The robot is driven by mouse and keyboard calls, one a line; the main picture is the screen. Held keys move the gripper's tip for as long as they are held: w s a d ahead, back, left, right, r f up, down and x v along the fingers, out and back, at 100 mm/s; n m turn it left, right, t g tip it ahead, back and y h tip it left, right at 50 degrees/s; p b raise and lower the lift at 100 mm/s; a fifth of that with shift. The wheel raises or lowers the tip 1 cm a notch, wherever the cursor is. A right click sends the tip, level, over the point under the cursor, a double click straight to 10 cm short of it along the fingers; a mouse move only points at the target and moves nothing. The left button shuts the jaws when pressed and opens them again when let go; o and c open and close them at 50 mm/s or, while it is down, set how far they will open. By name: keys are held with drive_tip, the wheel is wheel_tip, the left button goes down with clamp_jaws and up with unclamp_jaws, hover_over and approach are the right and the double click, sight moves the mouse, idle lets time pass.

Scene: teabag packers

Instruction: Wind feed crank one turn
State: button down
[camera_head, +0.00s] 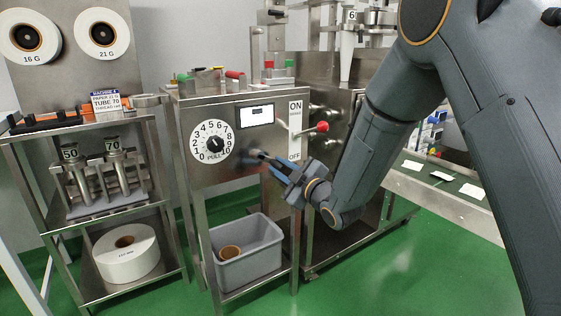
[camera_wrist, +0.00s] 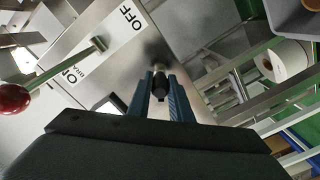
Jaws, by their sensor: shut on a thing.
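The feed crank's dark handle (camera_wrist: 157,85) is between the two blue fingers of my gripper (camera_wrist: 160,95) in the wrist view, and the fingers are shut on it. In the head view my gripper (camera_head: 268,162) reaches left to the steel machine front (camera_head: 215,178), below and right of the numbered dial (camera_head: 213,143). The crank's arm and hub are mostly hidden behind the gripper and blurred there.
A red-knobbed lever (camera_head: 322,127) stands beside the ON/OFF plate (camera_head: 295,128), close above my gripper. A grey bin (camera_head: 262,262) holding a brown roll sits below. A steel rack (camera_head: 165,245) with a large white roll (camera_head: 140,262) stands at left.

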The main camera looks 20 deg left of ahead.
sight(258, 153)
drive_tip(key=s+a+f+m+p, duration=0.1)
drive_tip(key=s+a+m+p, duration=0.15)
drive_tip(key=m, duration=0.55)
drive_tip(key=s+a+m+p, duration=0.15)
drive_tip(key=m+p, duration=0.25)
drive_tip(key=m, duration=0.4)
drive_tip(key=r+m+p, duration=0.2)
drive_tip(key=m+p, duration=0.1)
drive_tip(key=m, duration=0.4)
drive_tip(key=s+r+m+p, duration=0.1)
drive_tip(key=r+m+p, duration=0.1)
drive_tip(key=m, duration=0.5)
drive_tip(key=r+m+p, duration=0.3)
drive_tip(key=m+p, duration=0.1)
drive_tip(key=m, duration=0.4)
drive_tip(key=shift+s+a, duration=0.15)
drive_tip(key=shift+a, duration=0.15)
drive_tip(key=shift+w+d+r+m+p, duration=0.1)
drive_tip(key=shift+w+d+m+p, duration=0.05)
drive_tip(key=shift+m, duration=0.55)
drive_tip(key=shift+w+d+r+m+p, duration=0.1)
drive_tip(key=shift+m+p, duration=0.1)
drive_tip(key=shift+m, duration=0.5)
drive_tip(key=shift+w+d+r+m+p, duration=0.1)
drive_tip(key=shift+w+d+m+p, duration=0.05)
drive_tip(key=shift+m, duration=0.55)
drive_tip(key=c, duration=1.6)
unclamp_jaws()
